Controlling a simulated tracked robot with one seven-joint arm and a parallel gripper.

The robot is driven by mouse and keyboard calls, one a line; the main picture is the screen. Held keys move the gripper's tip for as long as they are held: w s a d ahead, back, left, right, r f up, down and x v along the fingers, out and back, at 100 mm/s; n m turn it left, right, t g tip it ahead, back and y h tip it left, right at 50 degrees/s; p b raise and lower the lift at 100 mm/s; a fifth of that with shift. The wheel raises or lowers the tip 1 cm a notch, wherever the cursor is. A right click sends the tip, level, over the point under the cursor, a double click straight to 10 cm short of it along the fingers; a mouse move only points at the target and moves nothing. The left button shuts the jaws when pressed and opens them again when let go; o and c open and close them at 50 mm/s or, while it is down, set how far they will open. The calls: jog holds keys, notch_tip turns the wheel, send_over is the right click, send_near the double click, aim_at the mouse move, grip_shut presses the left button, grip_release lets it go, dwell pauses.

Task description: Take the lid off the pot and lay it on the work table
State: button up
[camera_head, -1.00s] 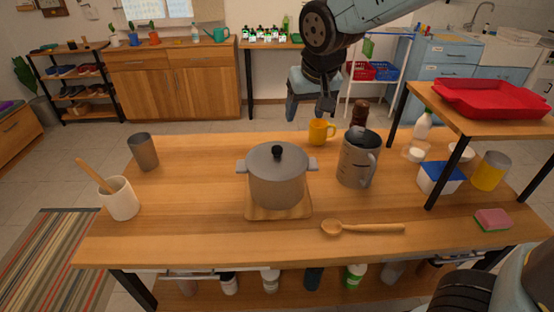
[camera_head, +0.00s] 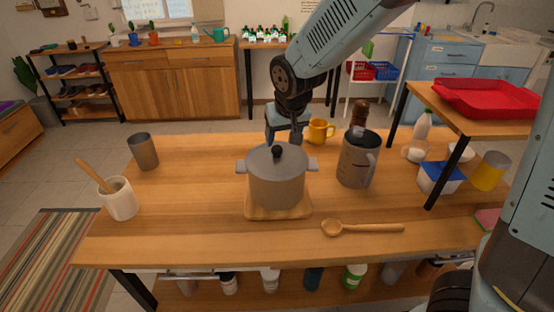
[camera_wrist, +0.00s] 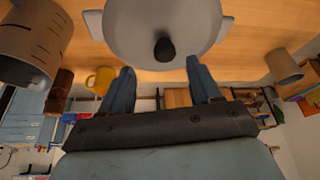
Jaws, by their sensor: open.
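The grey pot (camera_head: 276,186) stands on a wooden board (camera_head: 262,213) in the middle of the work table (camera_head: 190,215). Its grey lid (camera_head: 262,156) is on it, with a black knob (camera_head: 277,152) on top. In the wrist view the lid (camera_wrist: 125,30) fills the top middle and its knob (camera_wrist: 164,49) points toward my gripper. My gripper (camera_wrist: 160,82) is open and empty, with its two blue fingers apart and the knob ahead of the gap between them.
A grey pitcher (camera_head: 357,162) and a yellow mug (camera_head: 319,131) stand right of the pot. A wooden spoon (camera_head: 362,228) lies in front. A utensil crock (camera_head: 119,200) and a grey cup (camera_head: 143,152) stand left. The table between crock and pot is clear.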

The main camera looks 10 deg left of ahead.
aim_at(277, 148)
jog(key=shift+a+x, duration=0.2)
jog(key=shift+x, duration=1.1)
jog(key=shift+a+x, duration=0.15)
jog(key=shift+x, duration=1.15)
jog(key=shift+c, duration=0.4)
grip_shut()
